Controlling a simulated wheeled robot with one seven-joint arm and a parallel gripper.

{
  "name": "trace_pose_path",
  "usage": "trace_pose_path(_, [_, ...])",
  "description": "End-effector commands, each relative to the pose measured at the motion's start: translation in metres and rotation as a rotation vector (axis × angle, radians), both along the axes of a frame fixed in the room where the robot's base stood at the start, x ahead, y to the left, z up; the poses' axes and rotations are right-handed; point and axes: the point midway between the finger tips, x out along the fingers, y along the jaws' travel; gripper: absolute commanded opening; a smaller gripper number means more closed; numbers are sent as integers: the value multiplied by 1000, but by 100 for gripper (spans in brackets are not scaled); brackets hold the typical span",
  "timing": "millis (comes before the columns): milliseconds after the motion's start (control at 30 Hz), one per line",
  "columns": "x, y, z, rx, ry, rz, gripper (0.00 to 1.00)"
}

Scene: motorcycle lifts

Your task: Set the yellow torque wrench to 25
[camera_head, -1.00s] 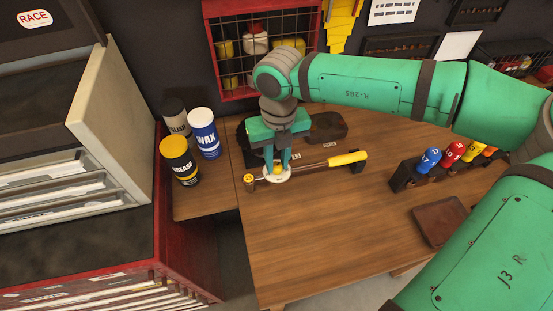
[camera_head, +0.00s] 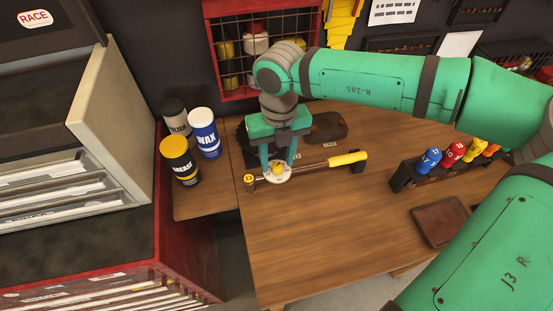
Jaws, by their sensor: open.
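The yellow torque wrench (camera_head: 346,159) lies on the wooden workbench, its yellow handle to the right and its head to the left. A round cream dial (camera_head: 280,178) with a yellow centre knob sits near its left end. The dial's numbers and setting are too small to read. My gripper (camera_head: 278,168) points down over the dial, its two green fingers apart on either side of the yellow knob. I cannot tell whether the fingers touch it.
Grease (camera_head: 179,160), wax (camera_head: 204,133) and polish cans stand at the left. The bench's front middle (camera_head: 325,235) is clear. A red wire-fronted cabinet (camera_head: 260,55) is behind.

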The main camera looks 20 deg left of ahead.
Motion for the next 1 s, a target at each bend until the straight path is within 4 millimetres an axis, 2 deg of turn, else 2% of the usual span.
trace_pose_path(300, [2,-1,58,1,-4,-2,40])
trace_pose_path(500, [1,-1,87,1,-3,0,40])
trace_pose_path(700, [1,-1,99,0,-1,0,40])
trace_pose_path(1000, [1,-1,99,1,-2,1,40])
